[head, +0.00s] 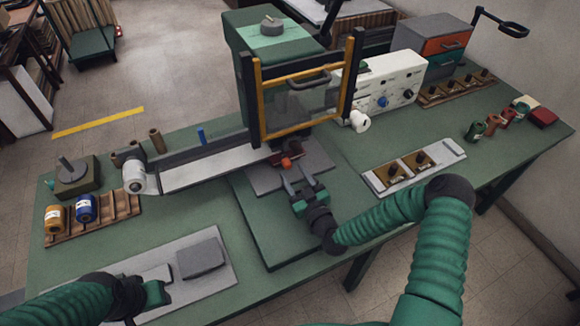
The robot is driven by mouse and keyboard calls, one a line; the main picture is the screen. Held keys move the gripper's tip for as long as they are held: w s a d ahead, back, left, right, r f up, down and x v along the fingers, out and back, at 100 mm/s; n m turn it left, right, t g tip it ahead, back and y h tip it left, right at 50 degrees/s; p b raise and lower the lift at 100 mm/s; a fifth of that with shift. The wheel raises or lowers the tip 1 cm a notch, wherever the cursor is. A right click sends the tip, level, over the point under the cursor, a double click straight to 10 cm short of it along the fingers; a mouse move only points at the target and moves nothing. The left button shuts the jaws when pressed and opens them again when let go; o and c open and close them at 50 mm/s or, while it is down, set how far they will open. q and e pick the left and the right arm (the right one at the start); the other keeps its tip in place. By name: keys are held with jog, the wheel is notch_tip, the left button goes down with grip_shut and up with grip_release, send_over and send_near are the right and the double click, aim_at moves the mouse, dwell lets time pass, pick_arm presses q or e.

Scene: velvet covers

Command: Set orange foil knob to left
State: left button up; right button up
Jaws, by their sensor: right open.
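A small orange knob (286,163) sits at the front of the green press (247,75), low down by a dark red part under the yellow-framed guard. I cannot make out which way the knob is turned. My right gripper (298,178) is open, with its fingers pointing at the press, just in front of the knob. I cannot tell whether a finger touches it. My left gripper (160,285) is low over the light grey plate at the front left, well away from the knob; its jaws are not clear.
The yellow guard frame (259,100) stands close above the knob. A long pale strip (200,169) runs left to a white roll (134,177). A white control box (390,80) stands right of the press. A grey block (201,258) lies near my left gripper. The bench's front middle is clear.

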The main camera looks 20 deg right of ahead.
aim_at(288, 168)
jog(key=w, duration=0.3)
jog(key=shift+w+a+f, duration=0.1)
jog(key=shift+a, duration=0.1)
jog(key=shift+c, duration=0.4)
jog(key=shift+c, duration=1.1)
grip_shut()
